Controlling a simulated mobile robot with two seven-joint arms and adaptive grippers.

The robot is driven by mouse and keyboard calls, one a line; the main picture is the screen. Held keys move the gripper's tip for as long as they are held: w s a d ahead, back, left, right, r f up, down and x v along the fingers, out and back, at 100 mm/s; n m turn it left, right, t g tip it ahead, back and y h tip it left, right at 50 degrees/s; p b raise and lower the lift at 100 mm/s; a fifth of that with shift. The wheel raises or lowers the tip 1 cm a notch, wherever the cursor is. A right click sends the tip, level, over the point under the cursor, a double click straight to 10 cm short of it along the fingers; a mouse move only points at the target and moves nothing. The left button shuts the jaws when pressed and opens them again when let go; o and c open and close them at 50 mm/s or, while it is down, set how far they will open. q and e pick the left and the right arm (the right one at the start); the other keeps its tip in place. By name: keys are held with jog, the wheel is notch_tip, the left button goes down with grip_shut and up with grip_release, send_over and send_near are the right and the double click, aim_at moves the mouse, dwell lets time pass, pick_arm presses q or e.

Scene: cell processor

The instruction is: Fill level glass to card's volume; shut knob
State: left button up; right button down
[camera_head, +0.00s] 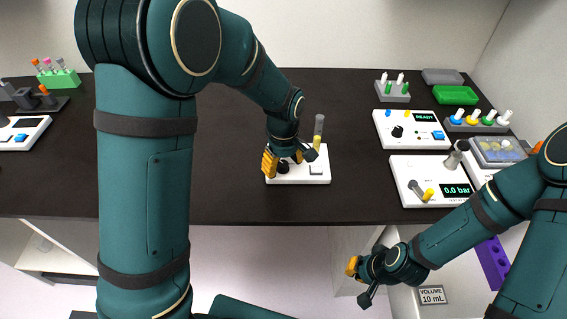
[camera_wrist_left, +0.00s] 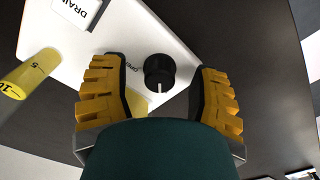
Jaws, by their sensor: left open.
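The white level-glass unit (camera_head: 313,176) stands near the front edge of the dark bench. Its upright glass (camera_head: 318,128) is yellow in the lower part and grey above. My right gripper (camera_head: 360,280) is below the bench edge.
A panel reading READY (camera_head: 415,129) and one reading 0.0 (camera_head: 430,182) stand to the right. Racks of vials (camera_head: 394,91), a green tray (camera_head: 455,95) and a purple rack (camera_head: 493,262) are also there. The bench between the left devices and the level-glass unit is partly hidden by my left arm.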

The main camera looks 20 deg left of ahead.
aim_at(283, 164)
pick_arm(q)
notch_tip(283, 164, up, 12)
dwell(0.4)
jog(key=shift+f, duration=0.15)
